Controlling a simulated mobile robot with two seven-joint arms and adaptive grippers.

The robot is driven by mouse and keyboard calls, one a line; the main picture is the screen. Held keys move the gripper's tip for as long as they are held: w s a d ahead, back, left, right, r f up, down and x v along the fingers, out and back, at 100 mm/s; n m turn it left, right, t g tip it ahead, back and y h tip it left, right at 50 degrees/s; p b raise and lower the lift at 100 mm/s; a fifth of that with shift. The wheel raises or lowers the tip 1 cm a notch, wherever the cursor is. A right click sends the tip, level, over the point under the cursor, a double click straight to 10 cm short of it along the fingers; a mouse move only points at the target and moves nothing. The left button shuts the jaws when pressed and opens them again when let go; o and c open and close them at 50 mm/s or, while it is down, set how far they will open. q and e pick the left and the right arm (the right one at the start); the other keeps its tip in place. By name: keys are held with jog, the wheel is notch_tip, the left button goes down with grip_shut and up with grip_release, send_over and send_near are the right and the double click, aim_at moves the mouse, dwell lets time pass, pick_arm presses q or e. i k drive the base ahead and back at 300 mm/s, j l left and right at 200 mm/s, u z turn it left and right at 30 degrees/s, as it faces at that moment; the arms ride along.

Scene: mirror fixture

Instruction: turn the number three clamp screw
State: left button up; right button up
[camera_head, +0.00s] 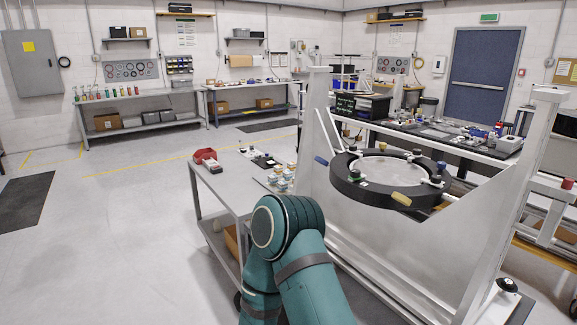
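A thick black ring (375,196) with a pale round plate (388,170) inside it is held in the white mirror fixture (420,258). Several small clamp parts sit around the ring. Neither gripper shows.
My teal arm (300,250) rises at bottom centre, left of the fixture. A grey cart (225,187) with a red bin (205,156) and small parts stands behind it. A workbench (440,140) with tools is behind the fixture. Open floor (110,220) lies to the left.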

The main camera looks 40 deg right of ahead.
aim_at(355, 174)
jog(key=i+z, duration=0.15)
jog(key=i, duration=1.3)
jog(key=i+u, duration=0.2)
jog(key=u, duration=0.2)
jog(key=i+l+u, duration=0.1)
jog(key=u, duration=0.25)
jog(key=i+l+u, duration=0.1)
jog(key=i+u, duration=0.15)
jog(key=u, duration=6.6)
